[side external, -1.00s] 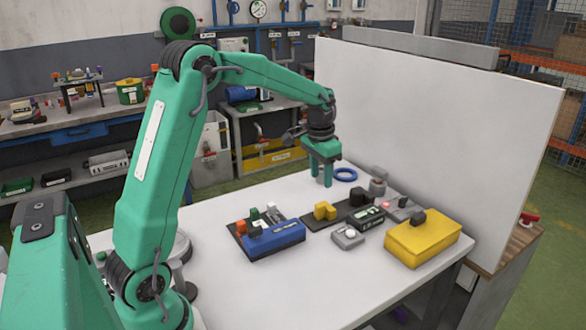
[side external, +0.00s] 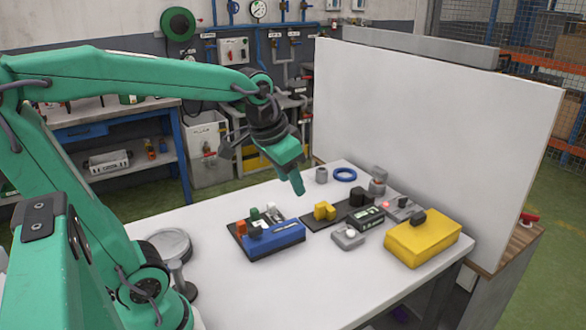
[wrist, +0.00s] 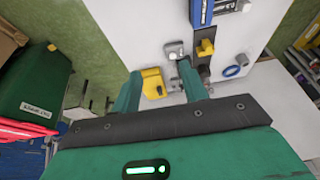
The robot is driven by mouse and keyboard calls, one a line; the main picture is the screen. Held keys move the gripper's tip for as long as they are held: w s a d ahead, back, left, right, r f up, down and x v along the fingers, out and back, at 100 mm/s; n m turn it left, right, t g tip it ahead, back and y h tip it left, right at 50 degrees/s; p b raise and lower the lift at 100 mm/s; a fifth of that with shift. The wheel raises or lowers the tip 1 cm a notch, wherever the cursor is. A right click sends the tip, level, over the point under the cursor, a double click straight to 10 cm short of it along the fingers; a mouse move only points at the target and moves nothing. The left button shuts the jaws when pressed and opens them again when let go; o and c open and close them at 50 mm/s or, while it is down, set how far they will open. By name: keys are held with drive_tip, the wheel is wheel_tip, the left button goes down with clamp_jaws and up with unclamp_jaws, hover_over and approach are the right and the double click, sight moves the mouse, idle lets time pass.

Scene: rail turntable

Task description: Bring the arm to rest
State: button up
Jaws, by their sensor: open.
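My gripper (side external: 297,186) hangs above the white table, tilted, with nothing seen in its jaws. In the wrist view its two green fingers (wrist: 160,82) stand well apart with empty space between them. A small grey cylinder (side external: 321,175) stands on the table beyond the gripper, next to a blue ring (side external: 345,174). My arm reaches in from the left with its upper links raised.
On the table are a blue box (side external: 274,239), yellow blocks (side external: 324,211) on a dark rail, a small grey button box (side external: 348,238) and a yellow box (side external: 422,240). A tall white panel (side external: 430,130) stands behind. A round grey stand (side external: 170,243) is at left.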

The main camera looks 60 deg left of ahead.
drive_tip(key=s+d+f+t, duration=0.1)
drive_tip(key=s+d, duration=0.2)
drive_tip(key=s, duration=0.5)
drive_tip(key=shift+s+f, duration=0.2)
drive_tip(key=shift+f, duration=0.2)
idle(1.6)
